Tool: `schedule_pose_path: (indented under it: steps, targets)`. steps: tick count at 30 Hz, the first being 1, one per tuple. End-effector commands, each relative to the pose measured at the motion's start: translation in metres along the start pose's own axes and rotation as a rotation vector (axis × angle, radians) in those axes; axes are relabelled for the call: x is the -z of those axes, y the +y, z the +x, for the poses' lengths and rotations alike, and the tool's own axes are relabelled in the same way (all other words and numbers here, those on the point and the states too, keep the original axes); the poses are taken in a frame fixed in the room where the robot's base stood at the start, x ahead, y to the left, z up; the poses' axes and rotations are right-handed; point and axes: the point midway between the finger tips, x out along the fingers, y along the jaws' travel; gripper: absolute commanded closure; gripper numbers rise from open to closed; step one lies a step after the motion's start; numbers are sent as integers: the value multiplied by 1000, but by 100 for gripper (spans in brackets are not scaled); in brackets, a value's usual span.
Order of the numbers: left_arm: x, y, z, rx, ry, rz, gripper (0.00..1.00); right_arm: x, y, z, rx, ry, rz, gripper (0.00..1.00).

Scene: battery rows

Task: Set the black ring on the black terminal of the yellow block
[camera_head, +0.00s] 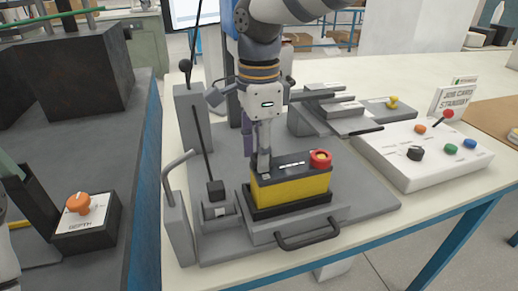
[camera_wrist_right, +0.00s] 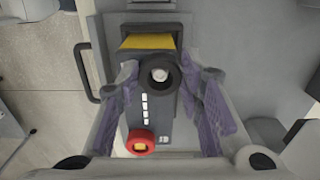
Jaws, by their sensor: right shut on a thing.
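The yellow block (camera_head: 290,190) with a dark top stands in a black tray on a grey fixture. It also shows in the wrist view (camera_wrist_right: 147,42). A red ring (camera_head: 320,157) sits at the right end of its top. My right gripper (camera_head: 262,165) points down over the block's left end. In the wrist view, its fingers (camera_wrist_right: 159,76) are shut on the black ring (camera_wrist_right: 145,80). A pale round post shows inside the ring's opening, in line with it. I cannot tell whether the ring rests on the block's top or is just above it. In the head view the fingers mostly hide the ring.
A grey lever post (camera_head: 175,205) stands left of the block, and a dark handle (camera_head: 307,237) is in front. A white control panel (camera_head: 420,155) with coloured knobs is to the right. A box with an orange knob (camera_head: 78,203) is on the left bench.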

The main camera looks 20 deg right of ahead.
Motion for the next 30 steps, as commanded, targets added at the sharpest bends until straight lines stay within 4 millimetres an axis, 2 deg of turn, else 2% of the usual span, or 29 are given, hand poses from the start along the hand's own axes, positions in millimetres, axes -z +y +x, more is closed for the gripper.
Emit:
schedule_pose_path:
  steps: [4,5,6,7,8,17,20,27,30]
  targets:
    - [0,0,0,0,0,0,46,0,0,3,-2,1,-1,79]
    - [0,0,0,0,-1,0,46,0,0,4,-1,1,-1,64]
    - [0,0,0,0,-1,0,46,0,0,3,-1,0,-1,55]
    - [0,0,0,0,-1,0,46,0,0,3,-1,0,-1,48]
    - [0,0,0,0,-1,0,46,0,0,3,-1,0,-1,46]
    - [0,0,0,0,-1,0,46,0,0,1,0,-1,0,46]
    - [-1,0,1,0,-4,0,46,0,-1,-15,3,1,0,46]
    - [-4,0,5,1,-19,0,46,0,-2,-79,3,0,1,46]
    - [-6,0,7,1,-26,0,46,0,-1,-100,0,0,0,46]
